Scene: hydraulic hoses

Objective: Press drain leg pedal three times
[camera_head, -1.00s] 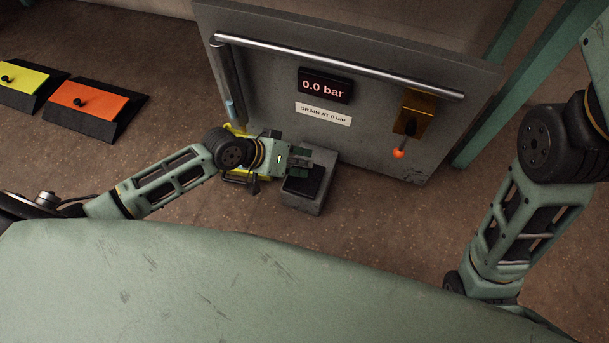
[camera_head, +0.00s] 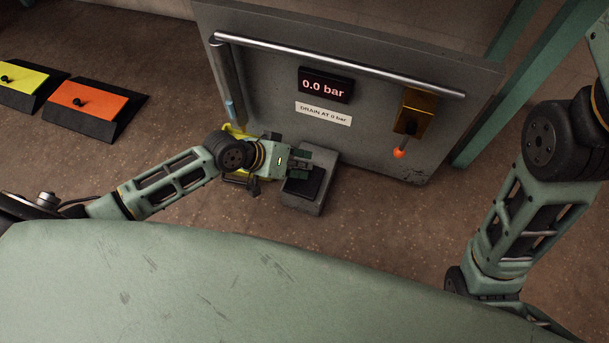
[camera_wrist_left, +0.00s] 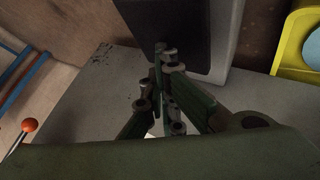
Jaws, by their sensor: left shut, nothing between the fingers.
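The drain leg pedal (camera_head: 310,199) is a grey block with a black pad (camera_head: 303,185) on the floor in front of the grey panel. My left gripper (camera_head: 305,165) is shut and empty over the back part of the pedal. In the left wrist view the closed fingertips (camera_wrist_left: 164,52) overlap the edge of the black pad (camera_wrist_left: 190,22). I cannot tell whether they touch it. Part of the pad is hidden by the fingers. My right arm shows at the right, but its gripper is out of view.
The panel (camera_head: 270,100) carries a display (camera_head: 326,86) reading 0.0 bar, a label (camera_head: 323,113) "DRAIN AT 0 bar", a rail and an orange-knobbed lever (camera_head: 400,152). A yellow object (camera_head: 236,131) sits behind my left wrist. Yellow and orange wedges (camera_head: 95,107) lie at left.

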